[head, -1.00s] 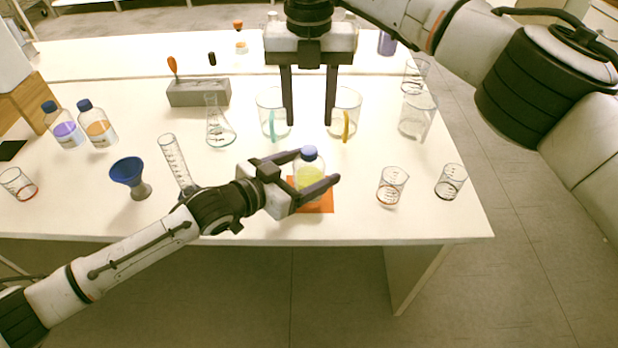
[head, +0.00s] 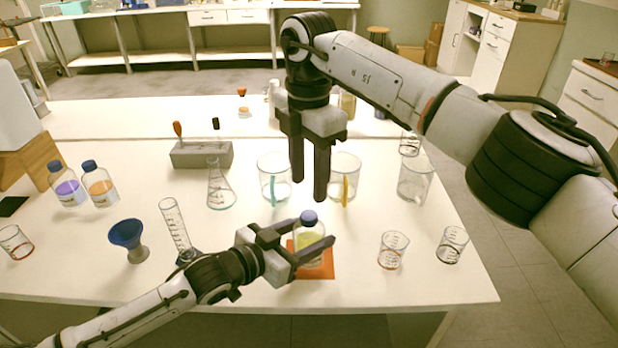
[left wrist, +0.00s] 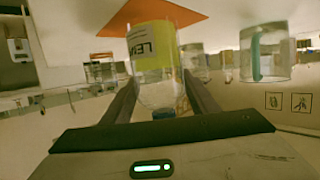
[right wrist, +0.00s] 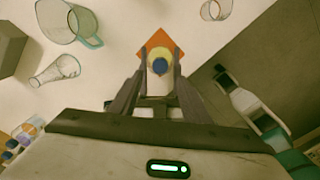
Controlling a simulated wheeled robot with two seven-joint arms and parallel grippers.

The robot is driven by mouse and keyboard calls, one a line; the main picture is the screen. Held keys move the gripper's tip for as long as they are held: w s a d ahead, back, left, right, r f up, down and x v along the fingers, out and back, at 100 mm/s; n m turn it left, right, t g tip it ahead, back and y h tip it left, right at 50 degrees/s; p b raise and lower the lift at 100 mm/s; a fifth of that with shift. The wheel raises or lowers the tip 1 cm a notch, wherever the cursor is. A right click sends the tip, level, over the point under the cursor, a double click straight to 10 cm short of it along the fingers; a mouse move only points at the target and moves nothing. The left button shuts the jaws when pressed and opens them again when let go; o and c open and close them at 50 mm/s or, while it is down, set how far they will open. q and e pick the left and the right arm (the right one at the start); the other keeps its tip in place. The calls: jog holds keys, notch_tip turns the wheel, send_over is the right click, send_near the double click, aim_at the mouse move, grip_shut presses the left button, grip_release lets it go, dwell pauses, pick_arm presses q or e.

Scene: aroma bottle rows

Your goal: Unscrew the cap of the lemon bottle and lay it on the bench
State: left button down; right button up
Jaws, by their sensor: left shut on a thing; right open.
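The lemon bottle (head: 310,243), a clear bottle with yellow liquid, stands upright on an orange mat (head: 318,272). Its blue cap (head: 308,217) is on. My left gripper (head: 318,258) is shut around the bottle's body from the left. In the right wrist view the cap (right wrist: 159,66) lies between the fingertips.
Two beakers with coloured handles (head: 273,180) (head: 346,180) stand behind the bottle. Small beakers (head: 393,250) (head: 452,245) stand to its right. A graduated cylinder (head: 173,222) and a blue funnel (head: 127,234) stand left. Bare bench (head: 425,285) shows at the front right.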

aim_at(309, 215)
jog(key=m, duration=0.6)
jog(key=shift+m, duration=0.3)
jog(key=m, duration=0.5)
jog(key=shift+f, duration=4)
